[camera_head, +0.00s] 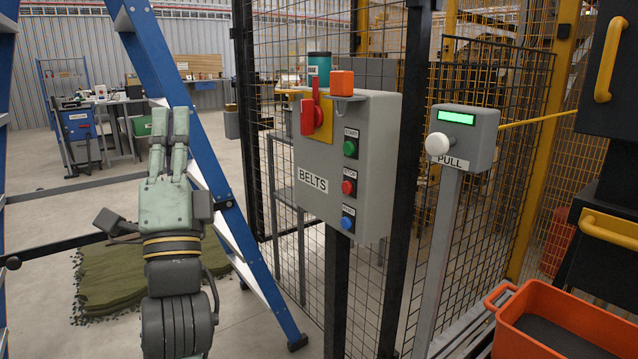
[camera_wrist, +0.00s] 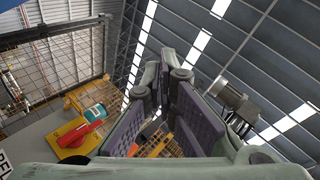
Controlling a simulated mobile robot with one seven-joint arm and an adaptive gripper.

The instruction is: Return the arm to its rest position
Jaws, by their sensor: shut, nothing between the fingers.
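My gripper (camera_head: 169,128) points upward in the head view, left of the grey BELTS control box (camera_head: 310,150) and in front of the blue ladder (camera_head: 160,60). Its two pale green fingers stand nearly parallel and close together, with nothing between them. In the wrist view the fingers (camera_wrist: 165,85) show purple inner pads and point up toward the ceiling. The gripper is apart from the box. The box carries a red handle (camera_head: 309,112) on a yellow plate and green, red and blue buttons.
A PULL post (camera_head: 465,135) with a white knob and lit green display stands at right. An orange bin (camera_head: 560,320) is at lower right. A green turf piece (camera_head: 135,275) lies on the floor behind my arm. Mesh fencing (camera_head: 480,90) stands behind the box.

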